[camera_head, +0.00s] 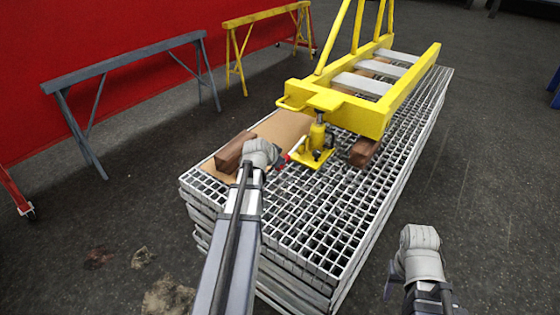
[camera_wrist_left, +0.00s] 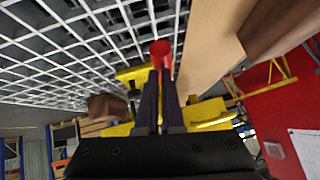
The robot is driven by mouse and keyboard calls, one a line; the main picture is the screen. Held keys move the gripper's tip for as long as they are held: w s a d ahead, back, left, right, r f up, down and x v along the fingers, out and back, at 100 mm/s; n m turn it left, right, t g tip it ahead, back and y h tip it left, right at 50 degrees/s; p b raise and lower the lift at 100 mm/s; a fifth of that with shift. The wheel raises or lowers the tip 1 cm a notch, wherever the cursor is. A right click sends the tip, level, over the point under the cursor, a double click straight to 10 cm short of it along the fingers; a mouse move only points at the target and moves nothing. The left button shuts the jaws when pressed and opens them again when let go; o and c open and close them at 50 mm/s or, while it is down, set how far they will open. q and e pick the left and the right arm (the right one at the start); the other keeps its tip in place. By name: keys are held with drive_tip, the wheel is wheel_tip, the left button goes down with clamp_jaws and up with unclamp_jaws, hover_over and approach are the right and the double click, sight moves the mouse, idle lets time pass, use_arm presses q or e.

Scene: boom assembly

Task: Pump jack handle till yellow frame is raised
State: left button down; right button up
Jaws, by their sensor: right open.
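The yellow frame (camera_head: 360,118) rests over the grating stack with its near end above the yellow jack (camera_head: 318,145). The jack stands upright under a yellow plate at that end. Its pale handle (camera_head: 297,148) slopes down left to a red tip. My left gripper (camera_head: 277,163) is at this red end. In the left wrist view, the left fingers (camera_wrist_left: 161,88) stand close together just below the red handle tip (camera_wrist_left: 160,48); whether they clamp the handle is unclear. My right gripper (camera_head: 391,281) is open and empty, right of the grating and far from the jack.
The grating stack (camera_head: 300,225) carries a cardboard sheet (camera_head: 280,128), a wood block (camera_head: 233,150) left of my left gripper and another wood block (camera_head: 364,151) by the frame. Grey (camera_head: 135,62) and yellow (camera_head: 262,16) trestles stand behind. The right floor is clear.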

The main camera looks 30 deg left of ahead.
use_arm(q)
drive_tip(key=shift+s+f, duration=0.1)
drive_tip(key=shift+s, duration=0.1)
drive_tip(key=shift+r+p, duration=0.45)
drive_tip(key=shift+p, duration=0.25)
drive_tip(key=p+v, duration=0.8)
drive_tip(key=v, duration=0.4)
drive_tip(key=shift+s+d, duration=0.15)
drive_tip(key=shift+d, duration=0.15)
drive_tip(key=shift+r, duration=0.1)
